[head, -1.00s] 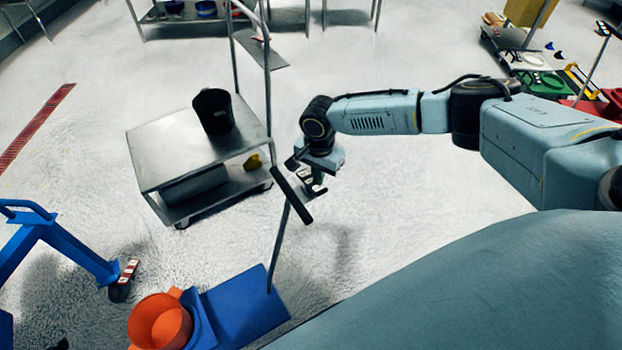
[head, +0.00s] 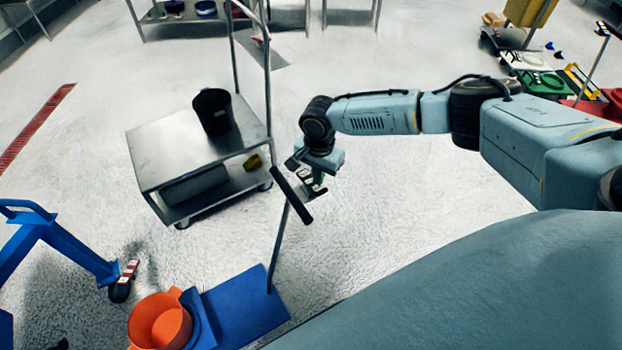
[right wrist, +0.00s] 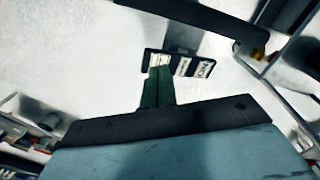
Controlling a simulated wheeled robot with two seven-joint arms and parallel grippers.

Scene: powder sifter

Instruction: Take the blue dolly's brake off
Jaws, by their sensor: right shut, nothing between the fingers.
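The blue dolly (head: 246,308) is a flat blue platform at the bottom of the head view. A thin grey pole rises from it to a black handle bar (head: 291,195), which also crosses the top of the right wrist view (right wrist: 200,16). A small dark plate with white labels (right wrist: 181,65) sits near the pole below the bar. My right gripper (head: 318,180) is shut and empty beside the pole; its green fingers (right wrist: 157,88) overlap the plate's left label in the wrist view. I cannot tell whether they touch. My left gripper is out of view.
A blue frame (head: 62,243) with a red-and-white tag (head: 130,270) is further left. A steel cart (head: 160,160) carrying a black bucket (head: 213,111) stands behind. Floor right of the pole is clear.

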